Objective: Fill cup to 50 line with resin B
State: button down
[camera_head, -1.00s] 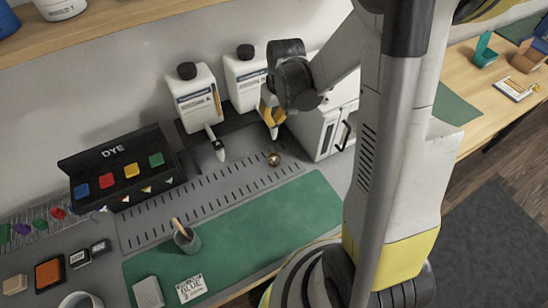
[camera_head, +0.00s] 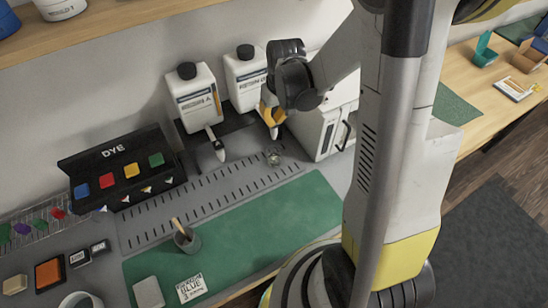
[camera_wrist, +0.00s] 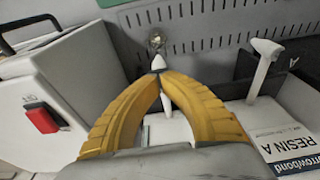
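The small clear cup (camera_head: 273,157) stands on the grey slotted strip below the right dispenser's spout. It also shows in the wrist view (camera_wrist: 157,41), just beyond the spout tip; its lines and fill level are too small to read. The right white bottle (camera_head: 243,79) has a black cap, and its label is unreadable. My gripper (camera_head: 270,112) is at that bottle's spout. In the wrist view my yellow fingers (camera_wrist: 158,73) come together over the white spout (camera_wrist: 165,102), whose tip shows past them. I cannot tell whether they pinch it or only rest on it.
The left bottle (camera_head: 198,98), labelled RESIN A in the wrist view (camera_wrist: 290,145), stands beside it. A white box with a handle (camera_head: 322,132) is close on the right. A dye rack (camera_head: 120,168), a cup with a stick (camera_head: 187,240) and a green mat (camera_head: 265,220) lie leftward and in front.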

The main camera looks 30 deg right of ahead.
dwell(0.4)
jog(key=shift+r+p, duration=0.55)
jog(key=shift+r, duration=0.25)
jog(key=shift+r, duration=0.1)
dwell(0.9)
notch_tip(320, 180, up, 7)
jog(key=p, duration=0.5)
jog(key=shift+r, duration=0.1)
jog(key=s+a+r+t+b, duration=0.1)
jog(key=s+a+t+b, duration=0.1)
jog(key=s+a+b, duration=0.3)
jog(key=s+a+r+t+b, duration=0.1)
jog(key=s+a+t+b, duration=0.2)
jog(key=s, duration=0.6)
jog(key=a+b, duration=0.2)
jog(key=b, duration=0.1)
jog(key=shift+s+a, duration=0.15)
jog(key=shift+s, duration=0.15)
